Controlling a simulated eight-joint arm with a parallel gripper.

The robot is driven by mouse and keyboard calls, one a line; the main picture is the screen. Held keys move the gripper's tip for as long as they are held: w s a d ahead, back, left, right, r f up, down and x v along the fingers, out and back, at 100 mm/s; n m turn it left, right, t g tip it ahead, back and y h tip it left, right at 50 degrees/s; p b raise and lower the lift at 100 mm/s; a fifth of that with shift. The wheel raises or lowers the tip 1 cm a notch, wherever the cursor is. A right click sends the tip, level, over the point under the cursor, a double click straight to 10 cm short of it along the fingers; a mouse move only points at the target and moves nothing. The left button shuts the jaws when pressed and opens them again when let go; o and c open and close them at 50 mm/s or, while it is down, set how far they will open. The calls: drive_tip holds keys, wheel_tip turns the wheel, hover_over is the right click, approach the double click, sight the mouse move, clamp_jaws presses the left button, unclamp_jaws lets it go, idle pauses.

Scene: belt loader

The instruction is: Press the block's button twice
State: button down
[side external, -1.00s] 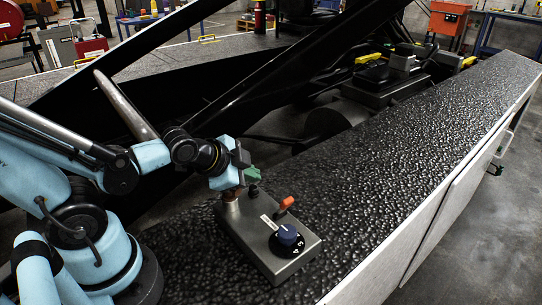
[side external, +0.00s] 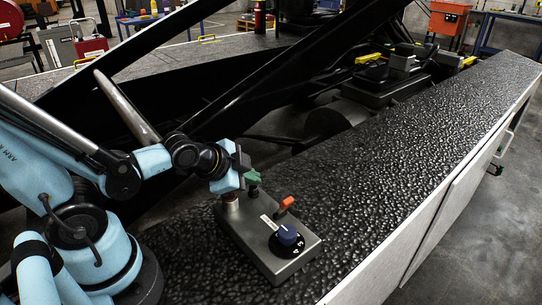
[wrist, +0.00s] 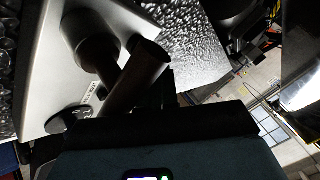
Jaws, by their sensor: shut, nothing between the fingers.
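The block (side external: 262,243) is a grey metal box on the dark textured top. It carries a dark blue dial (side external: 288,236), an orange-tipped lever (side external: 285,204) and a green-topped part (side external: 253,178) at its far edge. A reddish-brown round post (side external: 230,204), which looks like the button, stands at the near-left corner. My gripper (side external: 233,188) is shut and empty, pointing down directly above this post; whether it touches cannot be told. In the wrist view the block's pale face (wrist: 55,50) shows with dark cylindrical controls; the fingertips are not clear there.
The dark textured top (side external: 420,140) runs clear to the right of the block, ending at a pale side panel (side external: 440,215). Black sloping beams (side external: 270,80) of the loader rise behind my gripper. A grey tapered bar (side external: 125,107) stands close behind my arm.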

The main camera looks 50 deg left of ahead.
drive_tip(key=shift+a+f, duration=0.1)
drive_tip(key=shift+f, duration=0.65)
idle(1.1)
drive_tip(key=shift+s+r, duration=0.3)
drive_tip(key=shift+r, duration=0.7)
drive_tip(key=shift+r, duration=2.45)
drive_tip(key=n, duration=0.2)
drive_tip(key=s+d+n+g, duration=0.1)
drive_tip(key=n, duration=0.2)
drive_tip(key=r+n+g+h, duration=0.1)
drive_tip(key=n, duration=0.1)
drive_tip(key=shift+s+d+n, duration=0.3)
drive_tip(key=shift+d+n, duration=0.05)
drive_tip(key=shift+n, duration=0.05)
